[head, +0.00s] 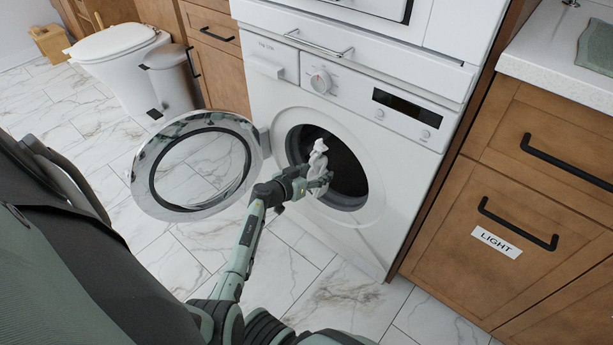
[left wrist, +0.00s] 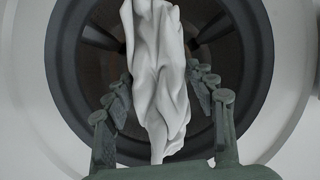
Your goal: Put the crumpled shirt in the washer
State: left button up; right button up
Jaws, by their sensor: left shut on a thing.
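The crumpled shirt (head: 319,158) is white and hangs in folds at the washer's opening. My left gripper (head: 322,180) is shut on it. In the left wrist view the shirt (left wrist: 158,75) stands between the two fingers of the left gripper (left wrist: 162,105), with the dark drum (left wrist: 105,65) behind it. The washer (head: 390,145) is white, with its round door (head: 243,178) swung wide open to the left. Whether the shirt is past the opening's rim is hard to tell. My right gripper is not in view.
Wooden drawers, one labelled LIGHT (head: 496,242), stand right of the washer under a white counter (head: 560,72). A toilet (head: 118,55) and a small bin (head: 170,78) stand at the back left. The marble-patterned floor before the washer is clear.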

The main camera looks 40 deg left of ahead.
pick_arm(q)
jog(key=w+d+b, duration=0.1)
jog(key=w+b, duration=0.2)
jog(key=w, duration=1.2)
jog(key=shift+w+b, duration=0.3)
jog(key=shift+w, duration=0.05)
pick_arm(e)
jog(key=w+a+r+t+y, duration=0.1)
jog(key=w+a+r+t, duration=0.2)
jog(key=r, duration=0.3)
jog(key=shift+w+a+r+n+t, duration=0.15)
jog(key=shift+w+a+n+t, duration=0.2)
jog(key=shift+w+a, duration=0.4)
pick_arm(q)
jog(key=shift+d, duration=0.1)
jog(key=o, duration=1.4)
jog(key=shift+o, duration=0.2)
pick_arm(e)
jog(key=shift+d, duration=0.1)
pick_arm(q)
jog(key=shift+s, duration=0.1)
